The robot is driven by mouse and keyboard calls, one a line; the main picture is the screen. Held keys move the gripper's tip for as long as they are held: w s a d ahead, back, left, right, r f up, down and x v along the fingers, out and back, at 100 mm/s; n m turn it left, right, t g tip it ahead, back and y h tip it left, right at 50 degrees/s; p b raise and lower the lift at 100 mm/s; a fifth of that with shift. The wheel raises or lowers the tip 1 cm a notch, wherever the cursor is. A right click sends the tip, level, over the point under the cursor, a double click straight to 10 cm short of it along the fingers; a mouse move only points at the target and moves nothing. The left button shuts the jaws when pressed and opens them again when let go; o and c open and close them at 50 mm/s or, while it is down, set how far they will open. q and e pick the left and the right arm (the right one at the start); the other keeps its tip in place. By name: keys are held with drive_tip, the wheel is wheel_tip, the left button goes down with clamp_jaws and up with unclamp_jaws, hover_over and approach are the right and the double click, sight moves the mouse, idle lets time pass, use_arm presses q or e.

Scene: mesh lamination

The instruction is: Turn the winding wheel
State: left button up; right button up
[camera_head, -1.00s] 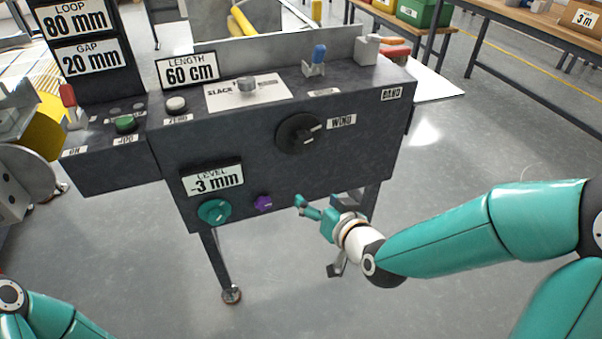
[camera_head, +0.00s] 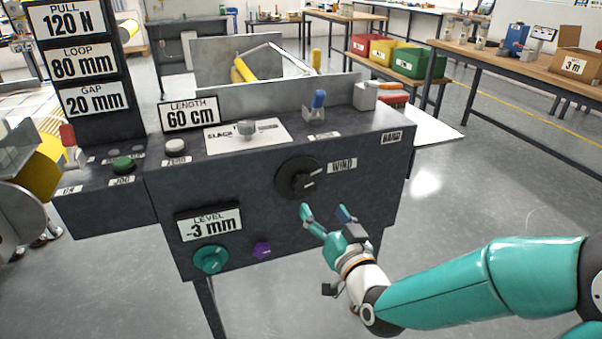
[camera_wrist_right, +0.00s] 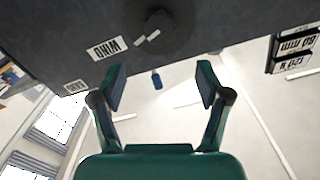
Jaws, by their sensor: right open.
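The winding wheel, a black round knob with a pale mark (camera_head: 300,178), sits on the dark front panel beside the "WIND" label (camera_head: 342,166). In the right wrist view the knob (camera_wrist_right: 158,32) is at the top, beyond the fingers. My right gripper (camera_head: 325,213) is just below and right of the knob, apart from it. In the right wrist view its two teal fingers (camera_wrist_right: 160,88) are spread, with nothing between them. My left gripper cannot be seen in the head view.
Coloured bins (camera_head: 420,62) stand on a bench behind. The floor to the right is clear.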

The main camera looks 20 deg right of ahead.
sight(305, 185)
drive_tip(key=w, duration=1.2)
drive_tip(key=shift+w+a+f, duration=0.1)
drive_tip(key=shift+a+f, duration=0.15)
